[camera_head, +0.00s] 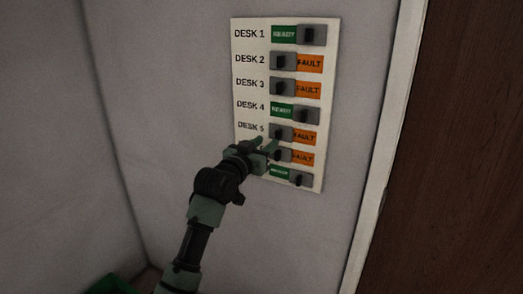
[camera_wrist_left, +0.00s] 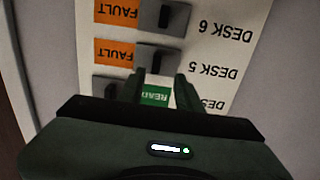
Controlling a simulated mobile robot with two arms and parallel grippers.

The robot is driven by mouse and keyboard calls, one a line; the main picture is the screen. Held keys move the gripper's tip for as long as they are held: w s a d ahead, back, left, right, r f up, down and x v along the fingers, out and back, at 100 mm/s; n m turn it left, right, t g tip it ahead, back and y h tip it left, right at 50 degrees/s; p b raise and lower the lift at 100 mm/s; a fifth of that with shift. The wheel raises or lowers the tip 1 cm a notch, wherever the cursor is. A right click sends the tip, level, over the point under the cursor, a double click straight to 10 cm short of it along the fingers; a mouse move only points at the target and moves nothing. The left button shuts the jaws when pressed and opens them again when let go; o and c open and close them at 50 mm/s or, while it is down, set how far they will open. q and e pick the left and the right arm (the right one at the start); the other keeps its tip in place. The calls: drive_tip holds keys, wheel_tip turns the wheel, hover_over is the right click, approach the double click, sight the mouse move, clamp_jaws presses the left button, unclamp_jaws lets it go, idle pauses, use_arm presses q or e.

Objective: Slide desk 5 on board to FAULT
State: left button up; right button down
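A white board (camera_head: 240,88) on the wall carries a column of sliders with labels. In the desk 5 row the dark slider (camera_head: 281,133) sits at the left, and the orange FAULT label (camera_head: 303,137) shows to its right. My left gripper (camera_head: 267,144) is in front of the lower board, covering the labels below DESK 5. The left wrist view is upside down. There the desk 5 slider (camera_wrist_left: 153,58) and its FAULT label (camera_wrist_left: 113,53) lie just beyond the two fingertips (camera_wrist_left: 158,80), which are apart with nothing held. My right gripper is not in view.
The desk 4 slider (camera_head: 307,115) is at the right with green READY showing. The desk 6 slider (camera_wrist_left: 164,17) is close above in the left wrist view, with FAULT showing. A brown door (camera_head: 455,160) stands at the right. The wall left of the board is clear.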

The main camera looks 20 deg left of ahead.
use_arm(q)
drive_tip(key=shift+s, duration=1)
drive_tip(key=shift+f, duration=0.1)
drive_tip(key=s+d+f+g, duration=0.1)
drive_tip(key=s+f+g, duration=0.2)
drive_tip(key=f, duration=1.7)
drive_tip(key=s+d+f+g, duration=0.1)
drive_tip(key=s+f+g, duration=0.25)
drive_tip(key=f, duration=1.75)
drive_tip(key=s+d+f+g, duration=0.1)
drive_tip(key=s+f+g, duration=0.1)
drive_tip(key=s+f, duration=0.7)
drive_tip(key=s+d+f+g, duration=0.1)
drive_tip(key=s+f+g, duration=0.1)
drive_tip(key=s+f, duration=0.7)
drive_tip(key=s+d+f+g, duration=0.1)
drive_tip(key=s+f, duration=0.5)
drive_tip(key=s, duration=0.6)
drive_tip(key=s+d+f+m+g, duration=0.1)
drive_tip(key=s+f+g, duration=0.2)
drive_tip(key=s+f, duration=0.4)
drive_tip(key=s+d+f+m+g, duration=0.1)
drive_tip(key=s+f, duration=0.5)
drive_tip(key=s, duration=1.2)
drive_tip(key=shift+s+d+f+g+y, duration=0.15)
drive_tip(key=shift+s+d+g+y, duration=0.2)
drive_tip(key=shift+g, duration=0.4)
